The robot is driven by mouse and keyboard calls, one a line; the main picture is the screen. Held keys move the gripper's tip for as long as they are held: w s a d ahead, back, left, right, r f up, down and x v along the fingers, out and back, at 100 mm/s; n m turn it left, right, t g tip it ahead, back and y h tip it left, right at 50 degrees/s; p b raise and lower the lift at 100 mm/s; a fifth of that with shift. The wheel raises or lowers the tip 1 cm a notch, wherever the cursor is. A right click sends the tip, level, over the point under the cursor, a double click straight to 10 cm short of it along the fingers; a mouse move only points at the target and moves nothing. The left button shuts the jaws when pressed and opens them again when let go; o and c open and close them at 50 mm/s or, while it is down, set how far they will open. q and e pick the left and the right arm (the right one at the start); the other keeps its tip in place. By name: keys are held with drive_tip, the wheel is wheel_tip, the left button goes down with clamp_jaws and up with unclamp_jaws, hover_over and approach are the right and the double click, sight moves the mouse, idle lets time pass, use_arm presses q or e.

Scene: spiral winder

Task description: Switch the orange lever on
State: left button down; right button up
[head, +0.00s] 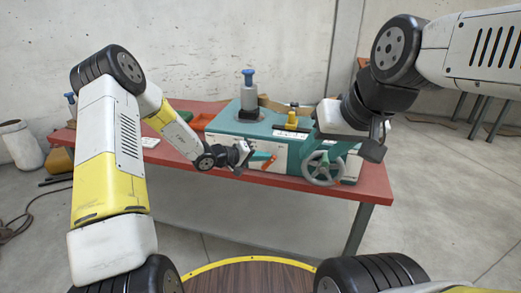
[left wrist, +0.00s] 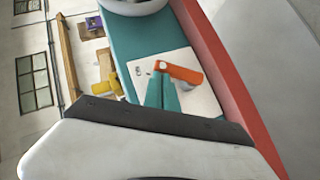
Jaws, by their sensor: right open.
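The orange lever (head: 266,162) is on the front of the teal winder (head: 228,123). In the left wrist view, the lever (left wrist: 182,73) lies across a white plate (left wrist: 205,98), its wider end to the right. My left gripper (head: 249,163) is just left of the lever in the head view. In the left wrist view its teal fingers (left wrist: 161,90) look closed together, with tips by the lever's narrow end; I cannot tell whether they touch it. My right gripper (head: 373,145) is open at the winder's right side, above the grey handwheel; its fingertips are hard to make out.
The grey handwheel (head: 323,168) sticks out at the winder's right front. The red table (head: 300,185) carries the winder, a blue-topped post (head: 249,82), a yellow part (head: 291,121) and a red bin (head: 203,121). The floor before the table is clear.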

use_arm(q)
drive_tip(key=shift+d, duration=0.1)
drive_tip(key=w+r+v, duration=0.1)
drive_tip(key=w+v, duration=0.1)
drive_tip(key=v, duration=1.1)
drive_tip(key=shift+w+a+r, duration=0.2)
drive_tip(key=shift+a+r, duration=0.1)
drive_tip(key=shift+r, duration=0.1)
